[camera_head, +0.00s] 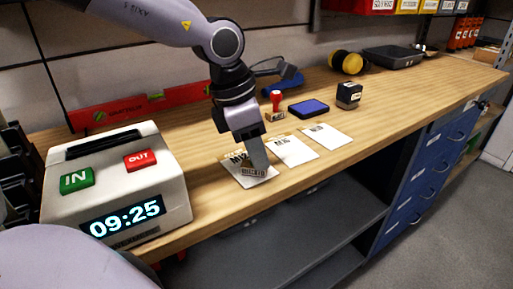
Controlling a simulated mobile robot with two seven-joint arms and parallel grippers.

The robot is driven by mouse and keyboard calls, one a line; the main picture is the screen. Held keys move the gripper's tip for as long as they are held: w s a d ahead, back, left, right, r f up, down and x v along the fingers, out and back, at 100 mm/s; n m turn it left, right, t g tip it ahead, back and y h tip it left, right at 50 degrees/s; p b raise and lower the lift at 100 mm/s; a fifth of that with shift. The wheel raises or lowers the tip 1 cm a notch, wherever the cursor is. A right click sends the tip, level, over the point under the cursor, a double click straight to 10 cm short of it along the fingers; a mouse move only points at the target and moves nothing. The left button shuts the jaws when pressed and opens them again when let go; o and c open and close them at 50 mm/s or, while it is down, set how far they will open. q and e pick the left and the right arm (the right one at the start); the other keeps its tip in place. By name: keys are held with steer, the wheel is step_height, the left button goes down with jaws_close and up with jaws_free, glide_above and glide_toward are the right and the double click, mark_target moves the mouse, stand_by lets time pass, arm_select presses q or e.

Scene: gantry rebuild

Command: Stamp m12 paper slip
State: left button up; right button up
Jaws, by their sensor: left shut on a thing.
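My left gripper (254,158) points down over the leftmost paper slip (262,179) and is shut on a small hand stamp (252,172). Only the stamp's lettered base shows clearly, tilted, at or just above the slip; I cannot tell if it touches. The fingers hide its upper part. The slip's print is partly covered and hard to read. A middle slip (293,153) and a right slip (329,138) lie beside it on the bench. A blue ink pad (308,108) lies behind them. My right gripper is not in view.
A red-handled stamp (276,104) and a black stamp (349,95) stand near the pad. A time clock (120,185) reading 09:25 stands at left. A red level (140,107) lies along the wall. The wooden bench (400,105) is clear at right; its front edge is close to the slips.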

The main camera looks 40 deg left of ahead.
arm_select(q)
steer(key=shift+r+p, duration=1.9)
steer(key=shift+r, duration=1.6)
